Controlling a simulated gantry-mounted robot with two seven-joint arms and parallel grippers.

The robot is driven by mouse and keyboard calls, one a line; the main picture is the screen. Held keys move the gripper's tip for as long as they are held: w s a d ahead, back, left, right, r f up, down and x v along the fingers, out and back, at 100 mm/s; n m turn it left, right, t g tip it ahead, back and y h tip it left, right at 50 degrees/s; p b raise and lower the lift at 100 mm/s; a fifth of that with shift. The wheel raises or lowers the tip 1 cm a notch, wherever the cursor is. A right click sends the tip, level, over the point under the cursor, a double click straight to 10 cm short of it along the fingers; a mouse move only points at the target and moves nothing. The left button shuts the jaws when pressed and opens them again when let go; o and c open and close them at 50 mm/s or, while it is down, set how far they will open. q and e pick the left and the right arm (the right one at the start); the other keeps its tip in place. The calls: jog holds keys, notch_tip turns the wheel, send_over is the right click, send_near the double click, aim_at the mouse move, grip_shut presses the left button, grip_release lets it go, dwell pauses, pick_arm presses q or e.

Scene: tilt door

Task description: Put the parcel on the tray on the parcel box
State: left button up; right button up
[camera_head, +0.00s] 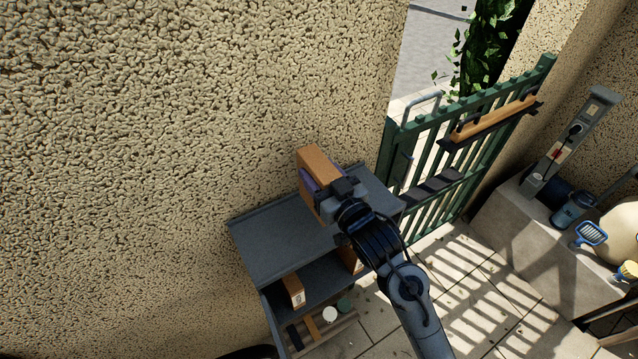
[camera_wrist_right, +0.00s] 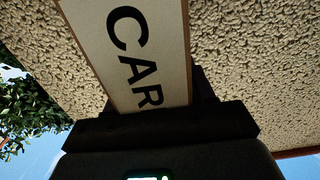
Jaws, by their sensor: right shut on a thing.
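My right gripper (camera_head: 325,190) is shut on a brown cardboard parcel (camera_head: 318,163), with a purple finger pad against its side. The parcel is upright over the back of a grey unit's flat top (camera_head: 280,240), close to the wall. I cannot tell whether it touches the top. The top has a low raised rim and looks like the tray on the parcel box. In the right wrist view the parcel (camera_wrist_right: 135,50) shows a white label with black letters "CAR", partly cut off. My left gripper is not in view.
Under the top, open shelves hold brown boxes (camera_head: 293,290) and small pots (camera_head: 330,314). A rough plaster wall (camera_head: 180,130) stands behind. A green gate (camera_head: 430,190) with a wooden piece (camera_head: 495,115) is to the right. A stone ledge (camera_head: 530,250) with tools is further right.

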jog(key=shift+a+f+p, duration=0.1)
jog(key=shift+f+p, duration=0.45)
jog(key=shift+f, duration=1.45)
jog(key=shift+f, duration=0.15)
jog(key=o, duration=1.2)
jog(key=shift+f, duration=0.1)
jog(key=shift+o, duration=0.2)
